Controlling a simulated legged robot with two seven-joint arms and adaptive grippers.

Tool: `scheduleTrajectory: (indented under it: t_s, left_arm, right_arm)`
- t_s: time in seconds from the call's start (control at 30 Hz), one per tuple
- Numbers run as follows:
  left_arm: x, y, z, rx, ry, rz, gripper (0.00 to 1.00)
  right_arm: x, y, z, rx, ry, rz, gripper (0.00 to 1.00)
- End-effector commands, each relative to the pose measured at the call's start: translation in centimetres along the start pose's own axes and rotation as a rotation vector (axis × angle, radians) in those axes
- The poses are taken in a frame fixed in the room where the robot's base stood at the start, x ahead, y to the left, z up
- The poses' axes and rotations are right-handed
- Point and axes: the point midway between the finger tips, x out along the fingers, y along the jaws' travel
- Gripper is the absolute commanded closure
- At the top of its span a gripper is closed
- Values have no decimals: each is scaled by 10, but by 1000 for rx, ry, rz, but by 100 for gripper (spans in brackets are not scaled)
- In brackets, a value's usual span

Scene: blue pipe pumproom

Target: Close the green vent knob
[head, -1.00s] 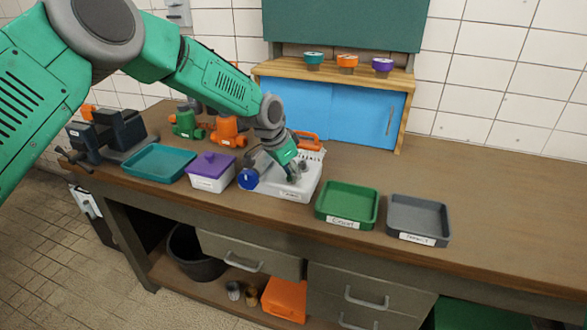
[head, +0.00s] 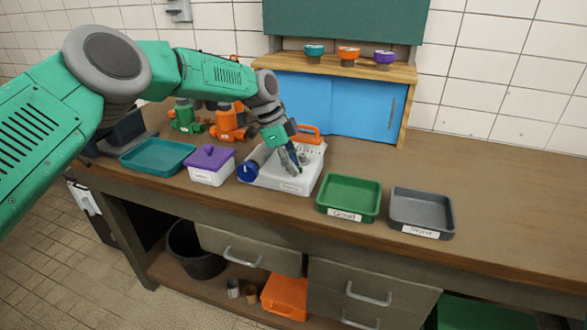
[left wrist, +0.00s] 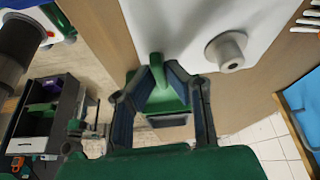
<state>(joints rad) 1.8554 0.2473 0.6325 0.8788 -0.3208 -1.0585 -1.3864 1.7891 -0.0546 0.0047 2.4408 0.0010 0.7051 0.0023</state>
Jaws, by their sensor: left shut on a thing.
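A white test unit (head: 262,180) with a blue round end piece (head: 247,172) and an orange handle (head: 309,131) sits on the bench. My left gripper (head: 299,164) reaches down onto its top right part. In the left wrist view my left gripper (left wrist: 162,80) has its two fingers shut on the narrow green vent knob (left wrist: 156,68), which stands at the edge of the white surface (left wrist: 195,25). A grey round fitting (left wrist: 228,50) is beside it. In the head view the knob is hidden by the fingers. My right gripper is not in view.
A green tray (head: 344,216) and a grey tray (head: 421,228) lie right of the unit. A purple-lidded box (head: 210,178) and a teal tray (head: 157,172) lie left of it. Orange and green valves stand behind. The right of the bench is clear.

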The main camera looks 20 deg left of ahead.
Motion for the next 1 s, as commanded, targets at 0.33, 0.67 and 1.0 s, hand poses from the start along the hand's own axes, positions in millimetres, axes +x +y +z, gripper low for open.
scheduleTrajectory:
  t_s: [0.33, 0.67, 1.0]
  left_arm:
    - [-2, -4, 1, 92, -3, 27, 100]
    - [-4, -4, 1, 101, -3, 28, 100]
    - [-2, -3, 0, 101, -2, 32, 70]
  right_arm:
    - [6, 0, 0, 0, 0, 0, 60]
    - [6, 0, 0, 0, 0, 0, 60]
    - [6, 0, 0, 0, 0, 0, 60]
